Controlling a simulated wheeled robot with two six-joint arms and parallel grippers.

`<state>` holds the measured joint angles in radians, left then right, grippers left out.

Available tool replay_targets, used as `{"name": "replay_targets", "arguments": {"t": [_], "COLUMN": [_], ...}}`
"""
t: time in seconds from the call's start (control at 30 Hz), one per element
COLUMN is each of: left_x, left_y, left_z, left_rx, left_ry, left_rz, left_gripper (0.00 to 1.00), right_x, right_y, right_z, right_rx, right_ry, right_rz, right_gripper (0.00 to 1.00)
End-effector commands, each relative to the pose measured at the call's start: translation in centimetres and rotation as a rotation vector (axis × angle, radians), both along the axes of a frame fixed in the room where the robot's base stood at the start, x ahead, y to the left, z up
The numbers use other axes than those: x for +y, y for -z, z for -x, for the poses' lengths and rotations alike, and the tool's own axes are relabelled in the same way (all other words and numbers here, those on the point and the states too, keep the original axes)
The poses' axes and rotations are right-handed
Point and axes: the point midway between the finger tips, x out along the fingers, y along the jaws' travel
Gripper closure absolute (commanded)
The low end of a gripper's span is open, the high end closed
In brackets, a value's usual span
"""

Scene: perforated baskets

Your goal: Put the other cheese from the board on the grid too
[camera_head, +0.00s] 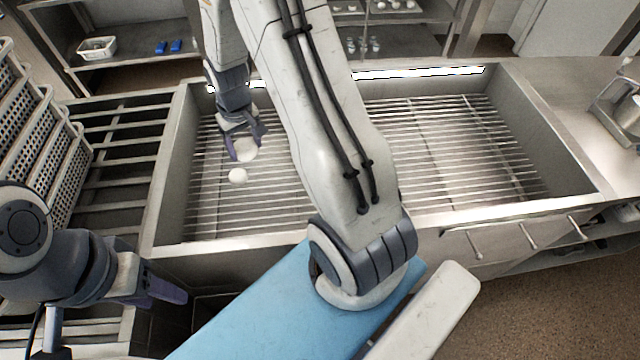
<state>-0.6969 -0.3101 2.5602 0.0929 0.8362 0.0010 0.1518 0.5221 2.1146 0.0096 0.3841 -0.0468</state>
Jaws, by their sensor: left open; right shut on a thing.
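One round white cheese (238,175) rests on the metal grid (450,150) near its left side. My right gripper (243,143) is shut on a second white cheese (245,153), just behind the first one. This held cheese is low over the grid; I cannot tell whether it touches the bars. My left gripper (165,287) is open and empty, low at the left in front of the sink's front edge. A flat blue surface (260,310) shows at the bottom, partly hidden by my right arm. I cannot tell whether it is the board, and no cheese shows on it.
Perforated baskets (45,145) stand stacked on a slatted rack (115,150) at the left. A raised metal rim (165,190) borders the grid. My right arm crosses over its middle; the grid's right part is clear. Shelves with small items stand behind.

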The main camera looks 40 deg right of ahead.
Motion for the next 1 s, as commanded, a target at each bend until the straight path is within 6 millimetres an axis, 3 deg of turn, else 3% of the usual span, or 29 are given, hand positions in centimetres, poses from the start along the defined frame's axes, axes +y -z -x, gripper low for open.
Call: {"name": "replay_targets", "arguments": {"t": [0.03, 0.1, 0.4, 0.53, 0.8, 1.0], "left_x": [0.0, 0.0, 0.0, 0.0, 0.0, 0.0], "left_y": [3.5, 5.7, 14.5, 16.9, 18.5, 18.3], "left_z": [0.0, 0.0, 0.0, 0.0, 0.0, 0.0], "left_rx": [0.0, 0.001, 0.0, 0.0, 0.0, 0.0], "left_ry": [0.0, 0.0, 0.001, 0.001, 0.002, 0.001], "left_rz": [0.0, -0.001, 0.0, 0.0, 0.0, 0.0], "left_gripper": [0.5, 0.5, 0.5, 0.5, 0.5, 0.5], "right_x": [-1.9, -4.1, -13.9, -16.9, -19.4, -17.2], "right_y": [2.9, 4.3, 9.8, 11.0, 11.7, 13.4], "right_z": [-0.4, -0.7, -0.3, 0.5, 1.3, -0.8], "right_rx": [-0.004, -0.004, -0.004, -0.002, 0.0, 0.003], "right_ry": [0.036, 0.076, 0.239, 0.288, 0.331, 0.326], "right_rz": [0.001, 0.001, 0.002, 0.001, -0.001, -0.003], "right_gripper": [0.86, 0.86, 0.86, 0.86, 0.86, 0.86]}}
